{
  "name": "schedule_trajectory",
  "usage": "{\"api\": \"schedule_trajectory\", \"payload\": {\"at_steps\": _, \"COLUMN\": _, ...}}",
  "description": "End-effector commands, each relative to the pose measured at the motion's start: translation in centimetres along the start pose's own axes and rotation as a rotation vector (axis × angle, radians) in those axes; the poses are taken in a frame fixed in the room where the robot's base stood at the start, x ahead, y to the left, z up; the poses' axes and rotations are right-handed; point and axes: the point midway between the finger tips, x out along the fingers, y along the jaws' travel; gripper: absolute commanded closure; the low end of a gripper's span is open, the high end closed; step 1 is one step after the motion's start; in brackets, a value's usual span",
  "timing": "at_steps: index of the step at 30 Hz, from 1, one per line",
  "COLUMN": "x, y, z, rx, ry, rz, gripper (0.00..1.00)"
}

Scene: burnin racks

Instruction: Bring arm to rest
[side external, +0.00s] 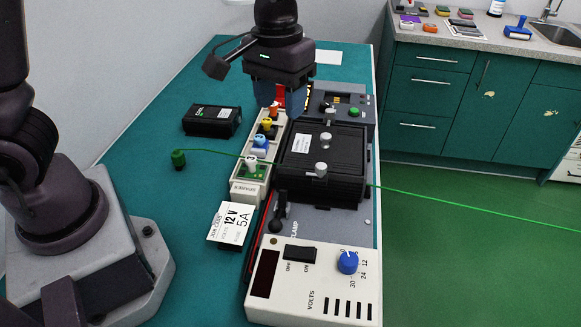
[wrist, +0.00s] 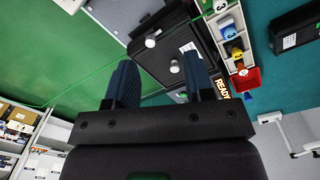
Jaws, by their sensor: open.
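My gripper (side external: 283,103) hangs above the far end of the bench fixture, pointing down. In the wrist view its two blue fingers (wrist: 160,65) are spread apart with nothing held between them. The black ribbed unit (side external: 345,165) with silver knobs sits in the grey clamp fixture, just in front of my gripper; it also shows beyond the fingers in the wrist view (wrist: 165,62). The pale terminal strip (side external: 246,188) with red, yellow, blue and white connectors stands along its left side. Part of the fixture's far end is hidden behind my gripper.
A power supply (side external: 315,283) with a blue knob stands at the front. A job card (side external: 230,222) reads 12 V, 5 A. A black box (side external: 211,121) and a green plug (side external: 178,158) lie left. A green cable (side external: 470,205) stretches off to the right. The left bench is mostly clear.

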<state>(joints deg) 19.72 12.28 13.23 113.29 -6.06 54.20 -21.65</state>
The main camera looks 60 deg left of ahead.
Motion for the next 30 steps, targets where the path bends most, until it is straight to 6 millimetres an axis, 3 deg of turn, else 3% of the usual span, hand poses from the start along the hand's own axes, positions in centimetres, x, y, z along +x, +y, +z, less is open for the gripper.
{"api": "schedule_trajectory", "payload": {"at_steps": 6, "x": -4.5, "y": -3.7, "z": 5.4, "rx": 0.239, "ry": 0.117, "rz": 0.062, "gripper": 0.52}}
{"api": "schedule_trajectory", "payload": {"at_steps": 15, "x": -7.7, "y": -8.1, "z": 11.6, "rx": 0.378, "ry": 0.354, "rz": 0.046, "gripper": 0.52}}
{"api": "schedule_trajectory", "payload": {"at_steps": 23, "x": -9.7, "y": -9.4, "z": 12.8, "rx": 0.333, "ry": 0.484, "rz": 0.040, "gripper": 0.52}}
{"api": "schedule_trajectory", "payload": {"at_steps": 30, "x": -9.8, "y": -9.6, "z": 12.7, "rx": 0.324, "ry": 0.486, "rz": 0.040, "gripper": 0.52}}
